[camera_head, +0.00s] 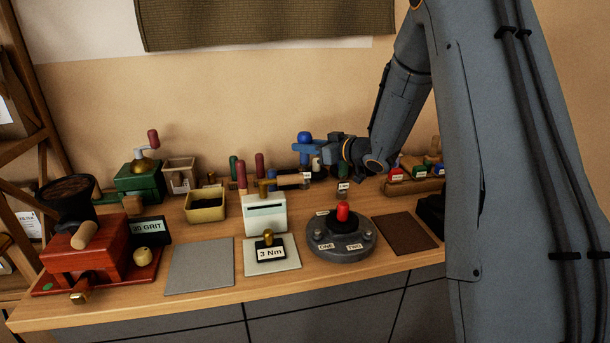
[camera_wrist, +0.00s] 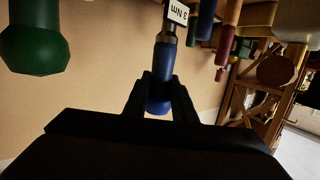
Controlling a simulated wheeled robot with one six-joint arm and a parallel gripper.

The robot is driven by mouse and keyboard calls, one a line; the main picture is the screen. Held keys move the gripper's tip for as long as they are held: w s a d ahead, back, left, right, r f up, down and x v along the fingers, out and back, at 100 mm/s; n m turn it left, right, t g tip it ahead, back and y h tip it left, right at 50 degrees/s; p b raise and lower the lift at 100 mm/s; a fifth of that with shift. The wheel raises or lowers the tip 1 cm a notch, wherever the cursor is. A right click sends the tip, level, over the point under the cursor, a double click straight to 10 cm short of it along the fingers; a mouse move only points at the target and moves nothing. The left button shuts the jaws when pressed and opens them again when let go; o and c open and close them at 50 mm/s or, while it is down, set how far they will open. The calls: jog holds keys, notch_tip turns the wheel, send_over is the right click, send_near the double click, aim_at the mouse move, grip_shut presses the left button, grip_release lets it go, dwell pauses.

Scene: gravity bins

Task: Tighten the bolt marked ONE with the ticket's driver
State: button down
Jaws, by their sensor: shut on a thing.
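My gripper (camera_head: 305,148) is shut on a blue-handled driver (camera_head: 305,136) at the back of the bench. In the wrist view my fingers (camera_wrist: 158,85) close on both sides of the blue handle (camera_wrist: 164,62), and its tag (camera_wrist: 178,12) reads 3 Nm upside down. I cannot tell whether its lower end is clear of the rack. The ticket (camera_head: 270,253) at the front reads 3 Nm. The round grey flange (camera_head: 340,251) has a red knob (camera_head: 342,211) in its middle. Bolt ONE (camera_head: 318,235) is at its front left, above the ONE label; TWO is labelled beside it.
Other drivers with red (camera_head: 241,176) and green (camera_head: 234,166) handles stand left of my gripper. A white box (camera_head: 265,215), a yellow bin (camera_head: 205,214), a red grinder (camera_head: 88,262) and a brown mat (camera_head: 404,232) stand around. The grey mat (camera_head: 200,265) is bare.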

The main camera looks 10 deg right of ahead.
aim_at(306, 136)
jog(key=shift+r+p, duration=1.05)
jog(key=shift+r, duration=0.5)
